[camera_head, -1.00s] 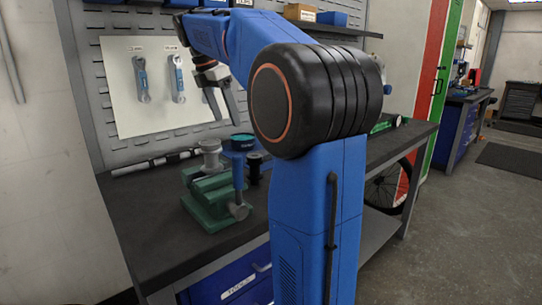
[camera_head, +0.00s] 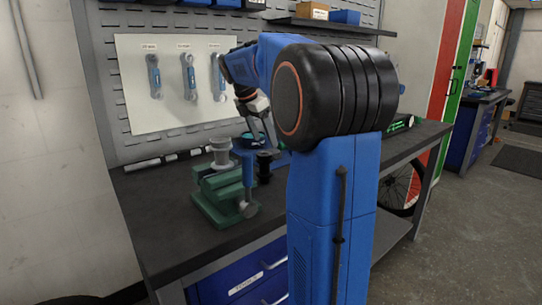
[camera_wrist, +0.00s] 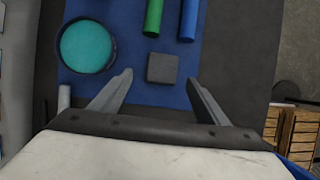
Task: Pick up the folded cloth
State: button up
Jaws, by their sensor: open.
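A small dark grey square (camera_wrist: 163,67), which looks like the folded cloth, lies on a blue mat (camera_wrist: 134,88) in the wrist view. My gripper (camera_wrist: 160,79) is open and empty, its two fingers apart on either side of the square's line, with the square just beyond and between the tips. I cannot tell the height above it. In the head view my gripper (camera_head: 263,137) points down over the workbench (camera_head: 160,205); the cloth is hidden there behind my arm and other things.
A round teal-topped tin (camera_wrist: 87,46) is left of the square. A green cylinder (camera_wrist: 153,18) and a blue cylinder (camera_wrist: 189,20) lie beyond it. A green vise (camera_head: 222,195) stands at the bench's front. Wrenches (camera_head: 187,76) hang on the board behind.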

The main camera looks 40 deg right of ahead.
jog(key=shift+x, duration=2.9)
jog(key=shift+s+d, duration=0.1)
jog(key=shift+s, duration=0.05)
jog(key=c, duration=1.2)
jog(key=shift+r, duration=0.15)
notch_tip(320, 180, up, 10)
jog(key=shift+f, duration=0.1)
